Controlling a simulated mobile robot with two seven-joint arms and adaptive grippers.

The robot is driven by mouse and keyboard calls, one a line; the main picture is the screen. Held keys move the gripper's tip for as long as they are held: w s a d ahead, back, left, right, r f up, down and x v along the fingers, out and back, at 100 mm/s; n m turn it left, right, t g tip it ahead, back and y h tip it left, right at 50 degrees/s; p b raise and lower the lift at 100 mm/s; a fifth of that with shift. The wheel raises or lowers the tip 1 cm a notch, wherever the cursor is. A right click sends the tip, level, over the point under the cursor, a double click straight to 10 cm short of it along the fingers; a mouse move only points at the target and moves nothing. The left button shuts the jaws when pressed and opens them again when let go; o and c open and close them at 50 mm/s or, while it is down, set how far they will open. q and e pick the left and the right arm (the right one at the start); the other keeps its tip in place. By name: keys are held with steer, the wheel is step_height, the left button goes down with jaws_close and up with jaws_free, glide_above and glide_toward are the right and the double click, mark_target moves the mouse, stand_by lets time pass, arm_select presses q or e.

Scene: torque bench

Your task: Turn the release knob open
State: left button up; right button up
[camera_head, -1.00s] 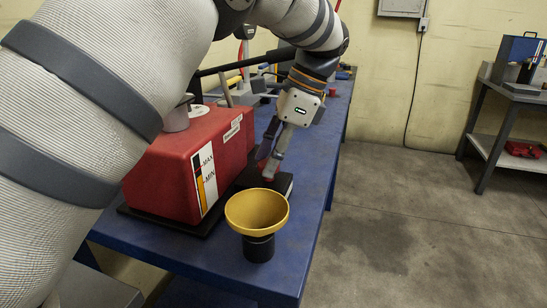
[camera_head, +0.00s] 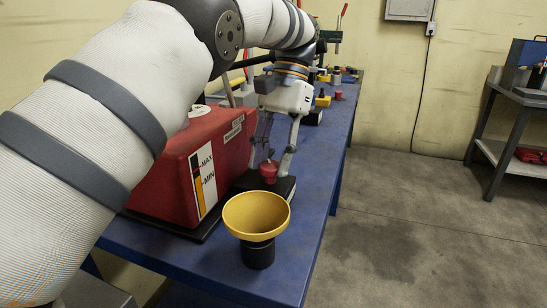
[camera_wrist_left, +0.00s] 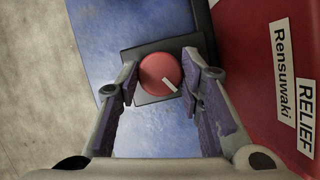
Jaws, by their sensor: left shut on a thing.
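The release knob (camera_head: 269,172) is round and red and sits on a black base (camera_head: 284,187) on the blue bench, beside the red tank. In the left wrist view the knob (camera_wrist_left: 161,73) shows from above, with a pale mark slanting to its lower right edge. My left gripper (camera_head: 271,163) points down over it, with one finger on each side. In the left wrist view the gripper (camera_wrist_left: 160,80) is shut on the knob, which lies between its fingertips. My right gripper is not in view.
The red tank (camera_head: 184,165) with a MAX/MIN gauge stands close to the left of the knob. A yellow funnel (camera_head: 256,214) stands in front, near the edge of the blue bench (camera_head: 315,205). Other equipment stands farther back. The floor to the right is clear.

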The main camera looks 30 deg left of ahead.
arm_select(q)
steer(key=n+h, duration=0.1)
steer(key=n, duration=0.1)
steer(key=shift+a+r+n, duration=0.1)
steer(key=shift+n, duration=0.3)
steer(key=n+h, duration=0.1)
steer(key=n, duration=0.1)
steer(key=shift+n+t+p, duration=0.35)
steer(key=shift+n+t, duration=0.05)
steer(key=shift+s+a+n+t+h+p, duration=0.1)
steer(key=shift+n+t+h+p, duration=0.2)
steer(key=shift+n, duration=0.75)
steer(key=shift+a+n+t+h+p, duration=0.15)
steer(key=shift+n+h, duration=0.25)
steer(key=shift+n, duration=0.65)
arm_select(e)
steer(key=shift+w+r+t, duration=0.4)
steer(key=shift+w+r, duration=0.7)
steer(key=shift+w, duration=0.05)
arm_select(q)
steer(key=shift+d, duration=0.1)
steer(key=o, duration=1.2)
steer(key=shift+c, duration=0.2)
